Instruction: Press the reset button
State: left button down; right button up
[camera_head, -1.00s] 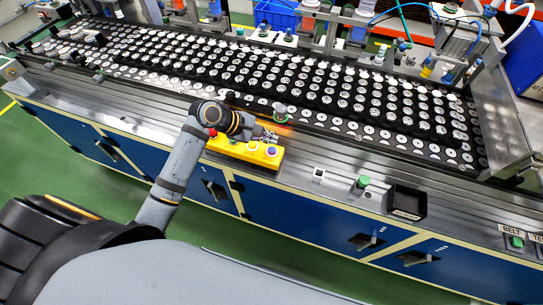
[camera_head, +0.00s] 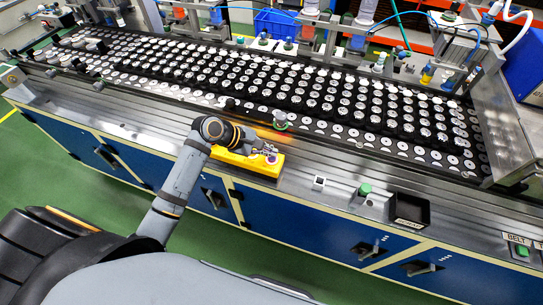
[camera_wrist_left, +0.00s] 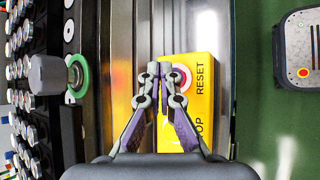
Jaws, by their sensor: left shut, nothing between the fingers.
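The yellow button box (camera_head: 240,161) lies on the metal ledge in front of the conveyor in the head view. In the left wrist view the box (camera_wrist_left: 202,65) carries the label RESET and a partly hidden label ending in OP. The reset button (camera_wrist_left: 182,78), round with a pale rim and a reddish ring, sits beside the RESET label, partly hidden by my fingers. My left gripper (camera_wrist_left: 160,70) is shut and empty, its tips beside and overlapping the button in this view. In the head view my left gripper (camera_head: 269,151) is over the box's right end. Contact cannot be told. My right gripper is out of view.
A green-ringed post with a grey cap (camera_wrist_left: 55,75) stands close by on the conveyor side. A green button (camera_head: 365,189) and a black bin (camera_head: 410,210) are on the ledge to the right. Rows of round parts fill the conveyor behind.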

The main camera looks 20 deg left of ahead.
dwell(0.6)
pick_arm(q)
jog(key=shift+f+p, duration=0.3)
jog(key=shift+p, duration=0.05)
jog(key=shift+f, duration=0.15)
jog(key=shift+f, duration=0.25)
dwell(0.3)
jog(key=shift+r+p, duration=0.8)
jog(key=shift+p, duration=0.45)
jog(key=shift+f, duration=0.1)
